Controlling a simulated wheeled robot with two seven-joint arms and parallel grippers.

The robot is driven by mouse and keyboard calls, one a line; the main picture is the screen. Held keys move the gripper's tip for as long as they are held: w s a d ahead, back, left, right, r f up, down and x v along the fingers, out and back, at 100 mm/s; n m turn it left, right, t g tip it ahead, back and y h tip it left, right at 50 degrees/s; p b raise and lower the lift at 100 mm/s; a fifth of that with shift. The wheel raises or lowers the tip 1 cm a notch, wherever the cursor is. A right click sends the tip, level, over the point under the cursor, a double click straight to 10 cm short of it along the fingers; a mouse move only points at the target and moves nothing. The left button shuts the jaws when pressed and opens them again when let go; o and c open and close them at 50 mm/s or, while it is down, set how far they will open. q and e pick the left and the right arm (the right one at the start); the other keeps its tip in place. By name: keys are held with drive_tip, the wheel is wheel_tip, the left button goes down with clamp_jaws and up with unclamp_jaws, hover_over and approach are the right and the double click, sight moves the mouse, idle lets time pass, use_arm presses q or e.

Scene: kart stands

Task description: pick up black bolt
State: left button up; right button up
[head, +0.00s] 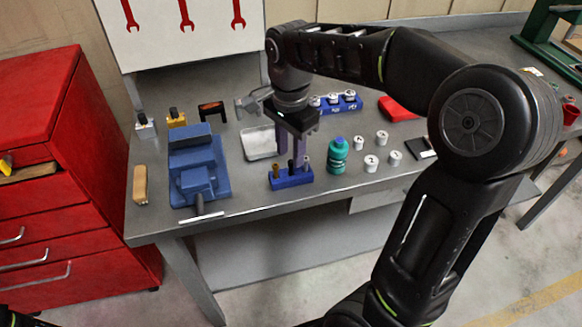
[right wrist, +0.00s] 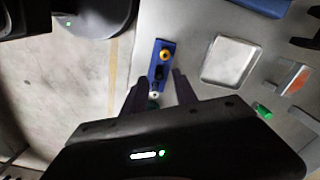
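A blue bolt block (head: 291,182) stands near the table's front edge, with a brass, a black and a silver bolt upright in it. The black bolt (head: 291,167) is in the middle; it also shows in the right wrist view (right wrist: 160,75), between the brass bolt (right wrist: 165,55) and the silver bolt (right wrist: 154,95). My right gripper (head: 293,158) points down just above the block. In the right wrist view its fingers (right wrist: 158,85) are apart, one to each side of the block, with nothing held. My left gripper is out of view.
A grey tray (head: 260,143) lies behind left. A blue vise (head: 198,170) stands left. A blue rack (head: 340,105) with white-topped parts is behind.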

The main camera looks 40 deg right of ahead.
sight(291, 162)
wheel_tip(291, 162, down, 5)
drive_tip(key=shift+r, duration=0.15)
drive_tip(key=shift+c, duration=0.3)
idle(0.3)
clamp_jaws()
idle(0.4)
